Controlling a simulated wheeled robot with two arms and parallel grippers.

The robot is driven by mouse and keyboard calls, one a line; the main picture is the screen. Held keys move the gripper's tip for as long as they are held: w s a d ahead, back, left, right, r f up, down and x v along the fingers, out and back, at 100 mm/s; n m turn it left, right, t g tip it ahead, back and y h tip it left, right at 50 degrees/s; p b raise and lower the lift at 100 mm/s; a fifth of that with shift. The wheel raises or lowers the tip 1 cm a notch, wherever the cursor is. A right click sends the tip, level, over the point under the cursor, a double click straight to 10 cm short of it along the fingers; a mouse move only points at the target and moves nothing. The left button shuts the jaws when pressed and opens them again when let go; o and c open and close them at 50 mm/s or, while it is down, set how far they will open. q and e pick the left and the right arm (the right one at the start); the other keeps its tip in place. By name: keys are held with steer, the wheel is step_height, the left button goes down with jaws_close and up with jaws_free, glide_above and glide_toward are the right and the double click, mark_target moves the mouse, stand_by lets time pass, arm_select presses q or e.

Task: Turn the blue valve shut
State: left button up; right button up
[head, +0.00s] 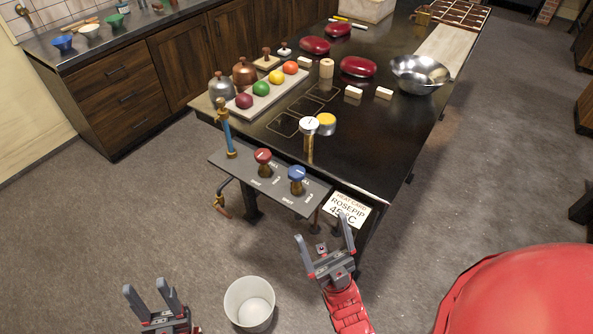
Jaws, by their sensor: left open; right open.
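The blue valve (296,174) is a round blue knob on a brass stem. It stands on a dark panel (228,165) at the table's near edge, with a white mark on its top. A red valve (263,156) stands to its left on the same panel. My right gripper (322,243) is open and empty, in front of the panel, below and right of the blue valve and apart from it. My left gripper (151,290) is open and empty at the bottom left, far from the valves.
A white bucket (249,304) stands on the floor between my grippers. A card (346,209) hangs right of the panel. The black table (400,140) holds colored balls on a tray, red lidded shapes and a steel bowl (420,74). A blue-handled pipe (225,125) rises at the panel's left.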

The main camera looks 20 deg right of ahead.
steer(key=w+a+f+g+h, duration=0.1)
steer(key=w+f+g+h, duration=0.1)
steer(key=w+f+g, duration=0.3)
steer(key=m+g+h, duration=0.4)
steer(key=m+h, duration=0.6)
steer(key=h, duration=0.2)
glide_toward(301, 178)
steer(key=p+x, duration=0.2)
steer(key=x, duration=1)
steer(key=shift+w, duration=0.25)
steer(key=c, duration=1.4)
steer(key=shift+o, duration=0.2)
